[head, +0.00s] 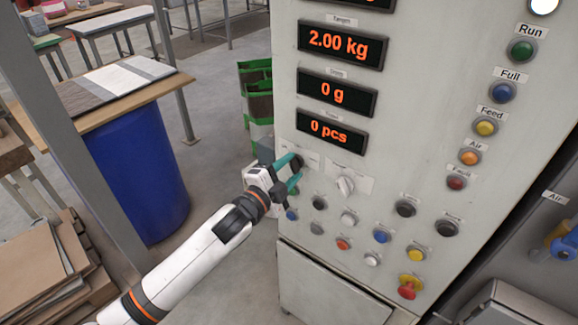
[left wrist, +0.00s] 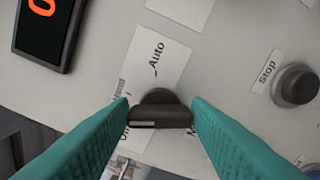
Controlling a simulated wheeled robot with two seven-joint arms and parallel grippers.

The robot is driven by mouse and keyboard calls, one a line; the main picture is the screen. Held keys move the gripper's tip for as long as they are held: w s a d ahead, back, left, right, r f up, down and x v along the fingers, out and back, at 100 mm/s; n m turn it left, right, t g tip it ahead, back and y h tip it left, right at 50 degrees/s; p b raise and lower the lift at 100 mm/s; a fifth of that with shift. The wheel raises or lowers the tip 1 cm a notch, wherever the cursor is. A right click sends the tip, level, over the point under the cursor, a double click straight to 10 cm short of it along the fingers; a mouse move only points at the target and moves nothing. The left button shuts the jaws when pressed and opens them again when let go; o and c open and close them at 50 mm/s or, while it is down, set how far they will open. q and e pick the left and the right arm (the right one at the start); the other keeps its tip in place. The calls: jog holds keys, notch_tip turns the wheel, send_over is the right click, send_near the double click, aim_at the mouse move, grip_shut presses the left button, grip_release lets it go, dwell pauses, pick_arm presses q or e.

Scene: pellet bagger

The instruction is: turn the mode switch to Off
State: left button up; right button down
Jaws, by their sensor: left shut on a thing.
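The mode switch is a dark round knob with a raised bar handle (left wrist: 160,112), in front of a white label plate (left wrist: 160,50) that reads "Auto" on one side. In the left wrist view the handle lies crosswise, with a pale line on its left part. Another label by its left end is partly covered by a finger and not clearly readable. My left gripper (head: 294,170) is shut on the handle, one teal finger at each end. In the head view the gripper is at the panel's left edge. My right gripper is out of view.
A red stop button (head: 408,290) sits low. In the wrist view, a "Stop" button (left wrist: 296,84) is at right. A blue barrel (head: 138,170) stands left.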

pick_arm(q)
jog(key=n+p, duration=0.1)
jog(key=n, duration=0.2)
jog(key=shift+r+n, duration=0.1)
jog(key=shift+n, duration=0.2)
jog(key=shift+a+n+p, duration=0.1)
jog(key=shift+n+p, duration=0.45)
jog(key=shift+n, duration=1.25)
jog(key=o, duration=1)
jog(key=shift+w, duration=0.1)
